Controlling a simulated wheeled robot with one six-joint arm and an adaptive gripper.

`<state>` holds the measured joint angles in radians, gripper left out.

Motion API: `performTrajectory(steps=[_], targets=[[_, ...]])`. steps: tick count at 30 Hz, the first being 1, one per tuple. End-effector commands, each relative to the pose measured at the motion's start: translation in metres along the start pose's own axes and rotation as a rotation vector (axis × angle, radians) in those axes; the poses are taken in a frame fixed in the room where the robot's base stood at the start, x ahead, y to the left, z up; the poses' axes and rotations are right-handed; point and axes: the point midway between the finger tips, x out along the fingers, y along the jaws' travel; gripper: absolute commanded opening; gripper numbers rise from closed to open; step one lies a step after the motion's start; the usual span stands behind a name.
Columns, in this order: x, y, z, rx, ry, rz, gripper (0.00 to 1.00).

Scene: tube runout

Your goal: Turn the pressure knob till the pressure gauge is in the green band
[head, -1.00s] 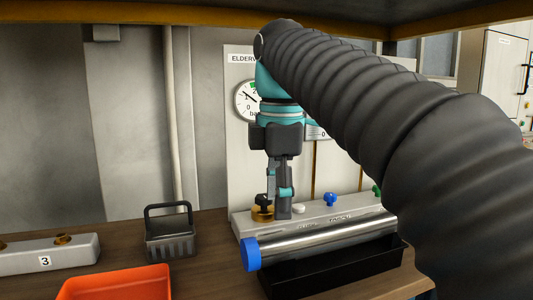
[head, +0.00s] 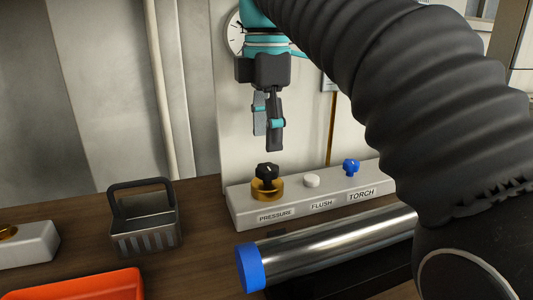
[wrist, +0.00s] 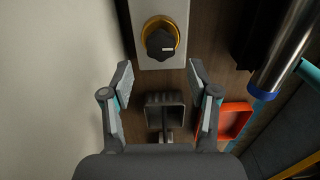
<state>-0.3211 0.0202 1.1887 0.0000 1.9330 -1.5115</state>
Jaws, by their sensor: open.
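The pressure knob (head: 267,173) is black with a white mark and sits on a brass-coloured base at the left end of a pale control block (head: 241,213). A "PRESSURE" label is below it. The knob also shows at the top of the wrist view (wrist: 160,43), beyond my fingertips. My gripper (head: 267,136) points down, open and empty, above the knob and apart from it. In the wrist view its fingers (wrist: 160,72) are spread. The round pressure gauge (head: 235,36) is mostly hidden behind my arm, and I cannot read its needle or green band.
A white flush button (head: 312,180) and a blue torch knob (head: 351,167) share the block. A steel tube (head: 330,245) with a blue cap lies in front. A dark basket (head: 145,240) and an orange tray (head: 100,287) are at left. Bare wood lies between basket and block.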

Motion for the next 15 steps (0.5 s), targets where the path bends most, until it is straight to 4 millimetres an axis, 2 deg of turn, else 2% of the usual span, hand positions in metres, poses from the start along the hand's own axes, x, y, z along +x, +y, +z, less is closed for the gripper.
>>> performTrajectory(steps=[15], targets=[[0.054,-0.001,-0.001,-0.002,0.000,-0.001,0.60]])
